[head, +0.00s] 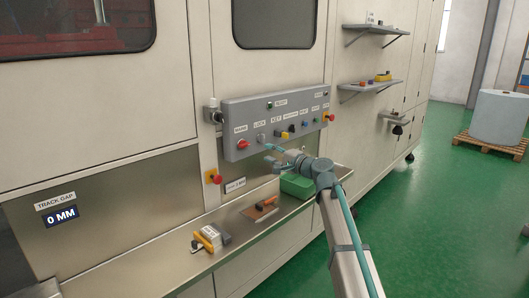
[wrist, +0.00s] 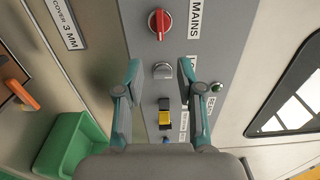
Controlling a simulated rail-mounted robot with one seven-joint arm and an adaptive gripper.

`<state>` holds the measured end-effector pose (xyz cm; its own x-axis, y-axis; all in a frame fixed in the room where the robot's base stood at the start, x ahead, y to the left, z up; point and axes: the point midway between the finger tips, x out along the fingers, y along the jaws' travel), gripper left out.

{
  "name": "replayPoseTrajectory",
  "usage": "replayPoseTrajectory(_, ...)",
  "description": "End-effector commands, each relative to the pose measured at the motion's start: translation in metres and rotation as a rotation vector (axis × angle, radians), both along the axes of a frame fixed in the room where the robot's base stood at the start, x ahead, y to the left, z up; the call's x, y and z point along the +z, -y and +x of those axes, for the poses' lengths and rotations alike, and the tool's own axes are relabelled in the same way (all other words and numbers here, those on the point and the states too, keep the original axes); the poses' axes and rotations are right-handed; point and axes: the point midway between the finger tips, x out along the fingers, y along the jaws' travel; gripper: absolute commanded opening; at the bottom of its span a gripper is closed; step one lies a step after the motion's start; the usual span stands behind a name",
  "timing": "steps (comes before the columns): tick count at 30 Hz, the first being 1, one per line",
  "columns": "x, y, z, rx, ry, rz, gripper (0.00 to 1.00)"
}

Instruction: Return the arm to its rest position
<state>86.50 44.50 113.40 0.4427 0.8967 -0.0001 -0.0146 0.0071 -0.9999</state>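My gripper (wrist: 160,68) is open, its two teal-tipped fingers spread apart with nothing held between them. In the wrist view the grey knob (wrist: 162,71) under the partly hidden LOCK label shows between the fingertips; I cannot tell whether they touch the panel. In the head view my gripper (head: 271,154) is in front of the grey control panel (head: 235,120), at the end of my outstretched arm. The red MAINS knob (head: 242,144) is left of it and also shows in the wrist view (wrist: 159,22). A yellow-and-black switch (wrist: 165,117) lies nearer the gripper's palm.
A steel ledge (head: 150,269) below the panel holds a yellow-handled item (head: 208,239), a brown board (head: 261,212) with an orange-handled tool and a green bin (head: 297,186). Wall shelves (head: 371,87) stick out further right. The green floor at right is mostly open, with a wrapped roll (head: 498,117) on a pallet.

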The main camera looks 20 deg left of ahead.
Motion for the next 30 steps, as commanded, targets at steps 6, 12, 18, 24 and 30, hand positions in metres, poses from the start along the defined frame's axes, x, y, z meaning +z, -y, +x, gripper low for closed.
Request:
replayPoseTrajectory(6, 0.0, 0.003, -0.001, 0.001, 0.0, 0.0, 0.38)
replayPoseTrajectory(12, 0.0, 0.002, -0.001, 0.001, 0.005, -0.003, 0.38)
replayPoseTrajectory(18, -0.031, 0.006, -0.022, 0.042, 0.099, -0.181, 0.38)
replayPoseTrajectory(24, -0.151, 0.034, -0.052, 0.09, 0.115, -0.462, 0.38)
replayPoseTrajectory(30, -0.277, 0.083, -0.085, 0.146, 0.066, -0.702, 0.38)
